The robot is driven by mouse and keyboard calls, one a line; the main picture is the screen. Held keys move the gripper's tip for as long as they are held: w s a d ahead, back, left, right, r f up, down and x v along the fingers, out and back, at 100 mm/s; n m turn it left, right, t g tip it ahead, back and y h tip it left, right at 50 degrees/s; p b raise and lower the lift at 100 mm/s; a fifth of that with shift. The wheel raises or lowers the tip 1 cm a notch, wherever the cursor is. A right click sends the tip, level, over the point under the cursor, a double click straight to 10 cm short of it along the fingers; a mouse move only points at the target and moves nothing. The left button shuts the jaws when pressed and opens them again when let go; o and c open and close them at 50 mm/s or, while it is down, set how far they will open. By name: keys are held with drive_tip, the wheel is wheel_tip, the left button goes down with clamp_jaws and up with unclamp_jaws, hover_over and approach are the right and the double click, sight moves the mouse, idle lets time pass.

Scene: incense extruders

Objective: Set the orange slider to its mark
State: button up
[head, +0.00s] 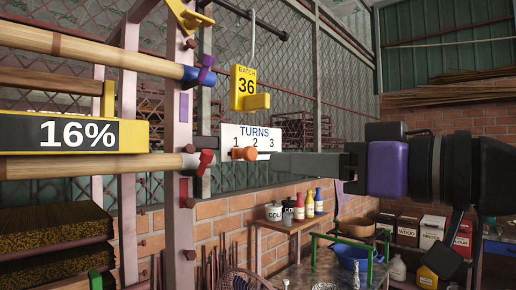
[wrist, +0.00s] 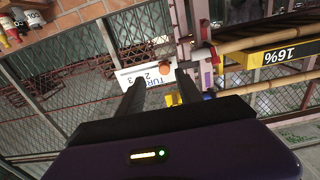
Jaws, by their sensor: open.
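The orange slider (head: 244,153) is a small knob on the white TURNS plate (head: 229,133), which carries the numbers 1, 2 and 3. In the head view it sits just below and between 1 and 2. In the wrist view the orange slider (wrist: 165,69) sits beside the 2, where the 1 is not readable. My gripper (head: 277,163) reaches in from the right in front of the plate. In the wrist view my gripper (wrist: 160,80) has its fingers apart, with the slider showing between and beyond the tips. I cannot tell if they touch it.
A yellow BATCH 36 card (head: 243,88) hangs above the plate. A yellow-and-black 16% display (head: 75,133), wooden poles and a pink post (head: 178,120) stand left. A red clip (head: 206,162) is close to the plate's left. A table with bottles is below; mesh fencing is behind.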

sight(253, 153)
drive_tip(key=x, duration=0.2)
drive_tip(key=p+x, duration=0.1)
drive_tip(key=x, duration=0.2)
drive_tip(key=r+p+x, duration=0.1)
drive_tip(key=x, duration=0.1)
drive_tip(key=shift+s+a+r, duration=0.1)
drive_tip(key=shift+a, duration=0.35)
clamp_jaws()
idle(1.1)
